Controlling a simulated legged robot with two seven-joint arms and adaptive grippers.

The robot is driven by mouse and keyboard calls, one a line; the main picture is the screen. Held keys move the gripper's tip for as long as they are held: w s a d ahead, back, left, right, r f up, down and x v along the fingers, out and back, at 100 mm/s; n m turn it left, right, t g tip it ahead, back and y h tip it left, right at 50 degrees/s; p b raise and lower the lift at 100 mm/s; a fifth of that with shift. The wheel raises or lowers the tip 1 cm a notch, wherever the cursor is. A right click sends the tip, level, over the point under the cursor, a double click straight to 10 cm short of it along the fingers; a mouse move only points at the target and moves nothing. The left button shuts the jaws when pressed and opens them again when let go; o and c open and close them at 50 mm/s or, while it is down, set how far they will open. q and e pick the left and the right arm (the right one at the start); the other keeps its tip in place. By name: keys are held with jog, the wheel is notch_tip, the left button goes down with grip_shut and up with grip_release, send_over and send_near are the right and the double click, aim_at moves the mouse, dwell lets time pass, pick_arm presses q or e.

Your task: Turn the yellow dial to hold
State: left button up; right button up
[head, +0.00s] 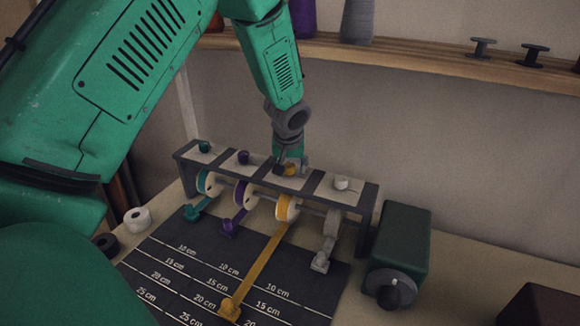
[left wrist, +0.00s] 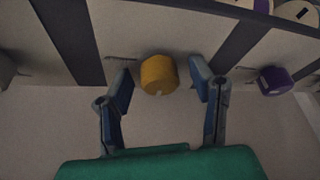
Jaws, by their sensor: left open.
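The yellow dial (head: 290,169) sits on the top panel of the dark rack (head: 314,182), between the purple dial (head: 243,157) and the white dial (head: 341,182). In the left wrist view the yellow dial (left wrist: 159,75) shows as a round knob with a small pale mark near its lower edge. My left gripper (head: 287,165) is over it from behind. The wrist view shows its two blue fingers (left wrist: 162,88) open, one on each side of the dial, with gaps on both sides. The dial's setting labels cannot be read. My right gripper is not in view.
Ribbon spools hang under the rack, and a yellow ribbon (head: 260,268) runs over the dark marked mat (head: 190,270). A teal dial (head: 204,147) is at the rack's left end. A green box with a knob (head: 400,245) stands right. A wooden shelf (head: 420,60) runs behind.

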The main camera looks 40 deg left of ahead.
pick_arm(q)
jog(key=shift+r, duration=0.1)
jog(key=c, duration=1.1)
jog(key=shift+c, duration=0.2)
